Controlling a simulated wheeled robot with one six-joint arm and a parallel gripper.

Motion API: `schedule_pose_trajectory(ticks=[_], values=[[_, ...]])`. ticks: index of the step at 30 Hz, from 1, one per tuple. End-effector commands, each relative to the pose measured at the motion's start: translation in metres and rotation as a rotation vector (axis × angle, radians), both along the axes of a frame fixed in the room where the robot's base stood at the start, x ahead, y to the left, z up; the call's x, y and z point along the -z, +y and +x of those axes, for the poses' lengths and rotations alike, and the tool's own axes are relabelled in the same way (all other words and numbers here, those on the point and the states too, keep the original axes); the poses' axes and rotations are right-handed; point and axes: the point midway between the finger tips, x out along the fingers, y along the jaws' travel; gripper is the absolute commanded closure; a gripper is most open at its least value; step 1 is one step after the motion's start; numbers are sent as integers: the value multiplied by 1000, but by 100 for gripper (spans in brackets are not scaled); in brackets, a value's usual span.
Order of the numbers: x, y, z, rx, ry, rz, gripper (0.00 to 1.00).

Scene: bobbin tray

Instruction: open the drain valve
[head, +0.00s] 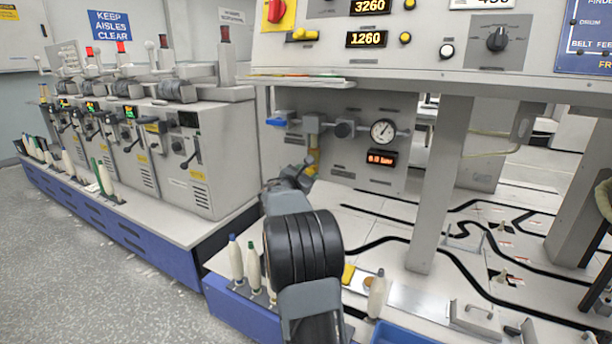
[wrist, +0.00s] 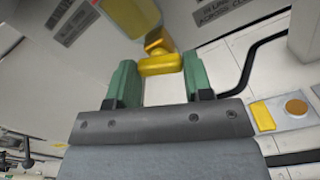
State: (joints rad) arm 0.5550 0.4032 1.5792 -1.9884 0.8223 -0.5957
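The drain valve is a yellow fitting (head: 313,158) hanging below the grey air unit on the machine's front panel. In the wrist view its yellow body (wrist: 133,15) is at the top, with a yellow lever (wrist: 158,65) lying crosswise below it. My gripper (wrist: 161,68) has its two green fingers wide apart, one on each side of the lever. The lever spans most of the gap at the fingertips; I cannot tell whether either finger touches it. In the head view my gripper (head: 302,172) is just below the valve, and my arm hides part of this area.
A round gauge (head: 383,131) and a red-lit display (head: 382,158) sit right of the valve. A grey post (head: 440,185) stands further right. White bobbins (head: 236,262) and a blue tray (head: 400,335) are below. Grey machines (head: 205,150) stand at the left.

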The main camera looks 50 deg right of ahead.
Motion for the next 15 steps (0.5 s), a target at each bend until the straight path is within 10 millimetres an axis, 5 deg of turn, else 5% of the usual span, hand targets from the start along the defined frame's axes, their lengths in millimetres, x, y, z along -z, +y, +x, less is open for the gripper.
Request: schedule_pose_trajectory(ticks=[7,15], values=[[0,0,0,0,0,0,77],[2,0,0,-1,-42,11,77]])
